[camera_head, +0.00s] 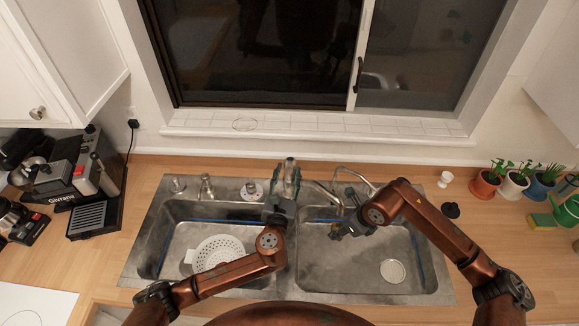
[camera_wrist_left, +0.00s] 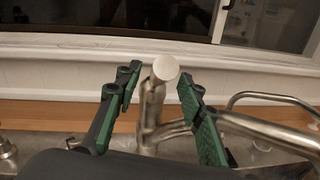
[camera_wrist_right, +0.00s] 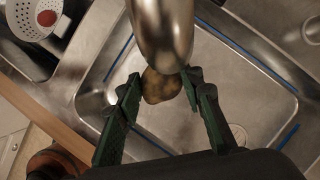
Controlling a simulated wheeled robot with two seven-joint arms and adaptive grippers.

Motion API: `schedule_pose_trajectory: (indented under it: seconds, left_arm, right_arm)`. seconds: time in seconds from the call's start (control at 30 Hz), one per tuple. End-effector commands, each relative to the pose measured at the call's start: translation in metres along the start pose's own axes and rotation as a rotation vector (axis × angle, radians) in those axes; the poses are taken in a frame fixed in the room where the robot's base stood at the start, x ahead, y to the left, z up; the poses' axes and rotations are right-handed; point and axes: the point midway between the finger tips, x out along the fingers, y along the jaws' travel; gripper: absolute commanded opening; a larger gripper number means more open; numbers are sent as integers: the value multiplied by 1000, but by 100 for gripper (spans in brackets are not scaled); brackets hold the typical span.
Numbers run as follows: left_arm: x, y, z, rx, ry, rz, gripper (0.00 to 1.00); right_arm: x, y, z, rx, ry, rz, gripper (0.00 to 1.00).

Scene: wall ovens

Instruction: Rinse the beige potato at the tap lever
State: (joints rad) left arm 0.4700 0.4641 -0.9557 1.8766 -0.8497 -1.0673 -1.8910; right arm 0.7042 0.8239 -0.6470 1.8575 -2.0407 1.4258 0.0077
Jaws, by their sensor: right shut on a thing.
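The tap lever (camera_wrist_left: 162,72) is a metal handle with a round end on top of the tap (camera_wrist_left: 152,118). My left gripper (camera_head: 286,178) is at it, with green fingers apart on either side in the left wrist view (camera_wrist_left: 155,100); a gap shows on both sides. The beige potato (camera_wrist_right: 160,86) is between the fingers of my right gripper (camera_wrist_right: 163,90), which is shut on it. The metal spout (camera_wrist_right: 162,28) covers the potato's upper part in the right wrist view. In the head view, my right gripper (camera_head: 341,230) is over the right basin (camera_head: 340,275). No water shows.
A white colander (camera_head: 218,250) sits in the left basin, with a reddish thing (camera_wrist_right: 47,18) in it in the right wrist view. A coffee machine (camera_head: 88,180) stands at the left.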

Motion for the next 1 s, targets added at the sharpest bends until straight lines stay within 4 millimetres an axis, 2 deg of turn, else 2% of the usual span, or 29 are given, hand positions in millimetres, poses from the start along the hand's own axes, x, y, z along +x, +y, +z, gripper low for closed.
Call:
schedule_pose_trajectory:
  seconds: [0.1,0.23,0.6,1.0]
  left_arm:
    - [17,0,1,0,-1,0,36]
    - [28,0,0,0,-1,0,36]
    - [32,0,0,-1,0,-1,35]
    - [32,0,0,-1,0,-1,8]
  right_arm:
    - [0,0,0,0,-1,0,9]
    - [0,0,0,0,-1,0,9]
    - [0,0,0,0,-1,0,9]
    - [0,0,0,0,-1,0,9]
